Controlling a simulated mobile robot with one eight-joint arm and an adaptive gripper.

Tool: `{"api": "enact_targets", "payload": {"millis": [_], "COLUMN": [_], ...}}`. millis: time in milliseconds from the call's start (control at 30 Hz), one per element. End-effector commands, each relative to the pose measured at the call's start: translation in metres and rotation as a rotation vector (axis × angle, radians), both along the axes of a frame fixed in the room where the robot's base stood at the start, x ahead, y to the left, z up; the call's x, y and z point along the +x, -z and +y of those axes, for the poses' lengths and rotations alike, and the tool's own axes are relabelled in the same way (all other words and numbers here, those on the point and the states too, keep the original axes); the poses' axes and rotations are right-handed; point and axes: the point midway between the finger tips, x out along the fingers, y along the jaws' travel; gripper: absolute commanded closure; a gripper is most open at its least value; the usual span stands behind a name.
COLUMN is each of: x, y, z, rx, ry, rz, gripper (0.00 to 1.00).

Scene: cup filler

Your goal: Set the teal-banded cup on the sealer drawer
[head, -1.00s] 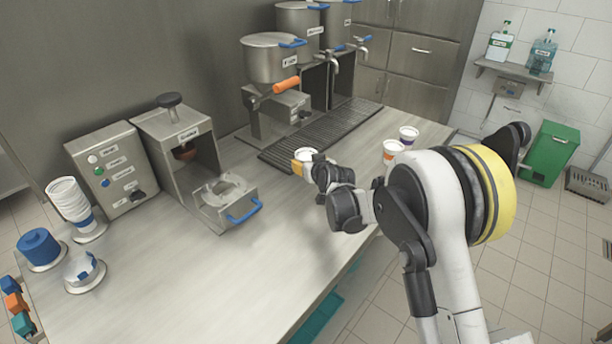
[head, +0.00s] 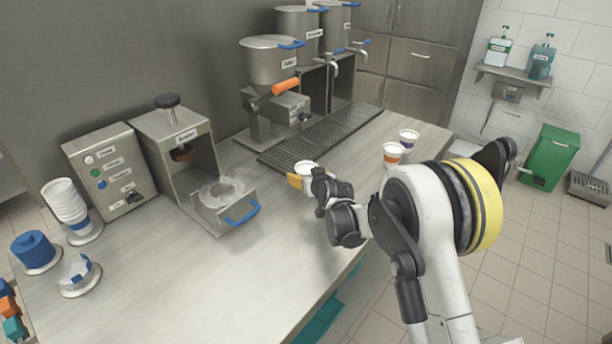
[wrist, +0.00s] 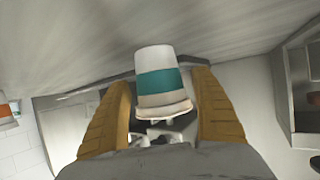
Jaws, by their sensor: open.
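The teal-banded cup (wrist: 157,84) is white with a wide teal band and hangs upside down in the wrist picture, between my gripper's (wrist: 165,112) two yellow fingers. Gaps show on both sides of it, so the fingers are open around it. In the head view only the white rim of the cup (head: 306,165) shows clearly, just beyond my gripper (head: 297,180), over the counter right of the sealer. I cannot tell whether its base touches the counter. The sealer drawer (head: 210,212) is pulled out, with a ring-shaped holder and blue handle.
The sealer (head: 160,125) stands behind its drawer. Orange-banded (head: 392,152) and purple-banded (head: 409,138) cups stand at the counter's right edge. A drip tray (head: 335,125) lies behind. Stacked cups (head: 65,203) stand at left. The front counter (head: 180,270) is clear.

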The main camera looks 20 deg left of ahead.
Motion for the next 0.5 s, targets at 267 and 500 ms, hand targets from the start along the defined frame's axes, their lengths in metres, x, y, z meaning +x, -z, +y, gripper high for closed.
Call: {"api": "enact_targets", "payload": {"millis": [267, 500], "x": [-0.016, -0.057], "y": [-0.015, -0.038], "z": [-0.011, -0.041], "rx": [0.000, 0.000], "ry": [0.000, 0.000], "rz": [0.000, 0.000], "gripper": [0.26, 0.26]}}
